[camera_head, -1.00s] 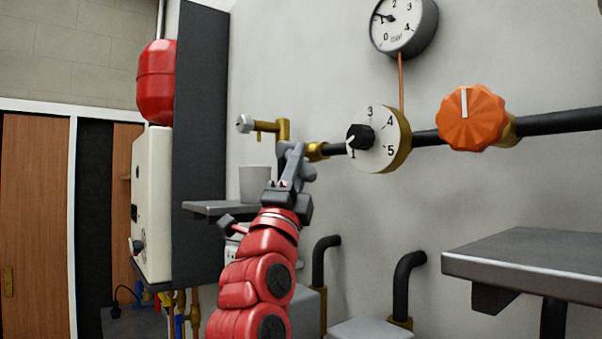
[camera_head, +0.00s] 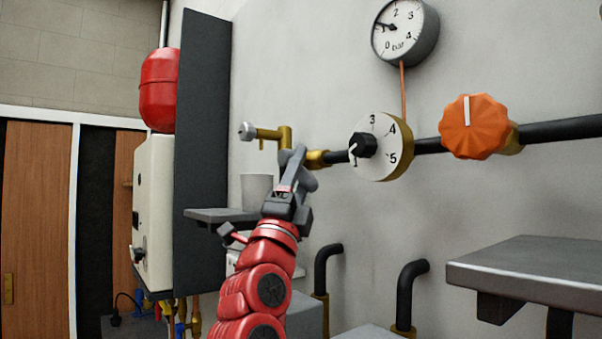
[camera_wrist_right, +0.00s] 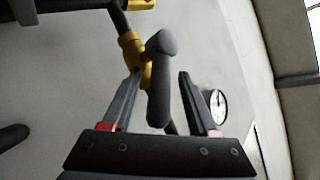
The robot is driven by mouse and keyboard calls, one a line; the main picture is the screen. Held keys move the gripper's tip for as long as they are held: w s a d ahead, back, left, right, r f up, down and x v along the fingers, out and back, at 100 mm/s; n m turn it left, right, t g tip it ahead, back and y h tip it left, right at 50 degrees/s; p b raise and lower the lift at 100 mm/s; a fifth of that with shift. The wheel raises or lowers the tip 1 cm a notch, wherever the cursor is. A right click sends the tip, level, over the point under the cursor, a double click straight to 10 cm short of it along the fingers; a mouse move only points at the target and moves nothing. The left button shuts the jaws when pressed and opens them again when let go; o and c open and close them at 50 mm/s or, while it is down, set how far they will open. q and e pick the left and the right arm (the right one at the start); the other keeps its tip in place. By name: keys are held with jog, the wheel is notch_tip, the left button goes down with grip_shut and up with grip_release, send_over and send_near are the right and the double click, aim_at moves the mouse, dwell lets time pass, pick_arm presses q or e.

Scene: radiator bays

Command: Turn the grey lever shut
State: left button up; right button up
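The grey lever (camera_wrist_right: 160,85) sits on a brass valve (camera_wrist_right: 133,45) on the wall pipe. In the right wrist view it reaches between the two fingers of my right gripper (camera_wrist_right: 159,74), with a gap showing on each side. The gripper is open around the lever, not clamped on it. In the head view my right gripper (camera_head: 293,155) is at the valve, and the lever (camera_head: 308,182) is mostly hidden behind its fingers. My left gripper is not in view.
Right along the pipe are a numbered dial (camera_head: 382,165), an orange knob (camera_head: 474,127) and a pressure gauge (camera_head: 405,30) above. A grey shelf (camera_head: 215,215) with a cup (camera_head: 256,190) is left of the gripper. Another shelf (camera_head: 540,262) juts out at lower right.

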jog(key=b+v, duration=0.7)
jog(key=v, duration=1)
jog(key=shift+s, duration=0.2)
jog(key=shift+f, duration=0.15)
